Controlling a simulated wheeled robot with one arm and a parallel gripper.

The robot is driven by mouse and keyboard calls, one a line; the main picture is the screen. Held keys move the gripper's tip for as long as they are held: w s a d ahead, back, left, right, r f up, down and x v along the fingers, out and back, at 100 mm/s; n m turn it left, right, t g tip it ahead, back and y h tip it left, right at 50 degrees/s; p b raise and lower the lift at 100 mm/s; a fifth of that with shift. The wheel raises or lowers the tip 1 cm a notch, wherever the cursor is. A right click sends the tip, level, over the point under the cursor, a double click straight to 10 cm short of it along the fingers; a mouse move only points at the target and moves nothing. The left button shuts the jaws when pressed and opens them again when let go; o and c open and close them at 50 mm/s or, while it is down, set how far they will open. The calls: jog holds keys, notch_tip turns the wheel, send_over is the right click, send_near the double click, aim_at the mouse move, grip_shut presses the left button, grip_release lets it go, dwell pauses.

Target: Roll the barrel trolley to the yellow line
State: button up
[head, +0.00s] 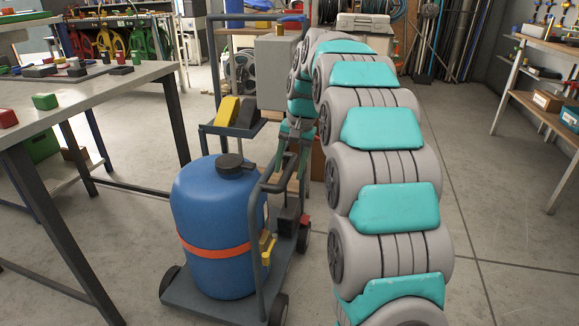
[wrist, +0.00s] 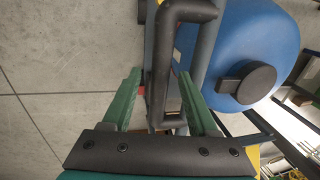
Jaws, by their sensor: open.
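The barrel trolley (head: 225,298) stands on the concrete floor in the head view, a dark grey base on black wheels. It carries an upright blue barrel (head: 215,215) with a black cap and an orange strap; the barrel also shows in the wrist view (wrist: 235,45). My gripper (head: 291,163) is at the trolley's upright handle frame. In the wrist view, its green fingers (wrist: 158,78) are open, one on each side of the dark handle bar (wrist: 160,50). I cannot tell whether they touch it. I see no yellow line on the floor in either view.
A workbench (head: 110,85) with coloured blocks stands left of the trolley. A frame with a tray (head: 232,130) of yellow and black pieces stands just behind the barrel. Shelving (head: 545,110) is at the right. Open floor (head: 500,220) lies right of my arm.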

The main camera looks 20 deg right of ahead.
jog(key=shift+c, duration=0.3)
grip_shut()
dwell(1.0)
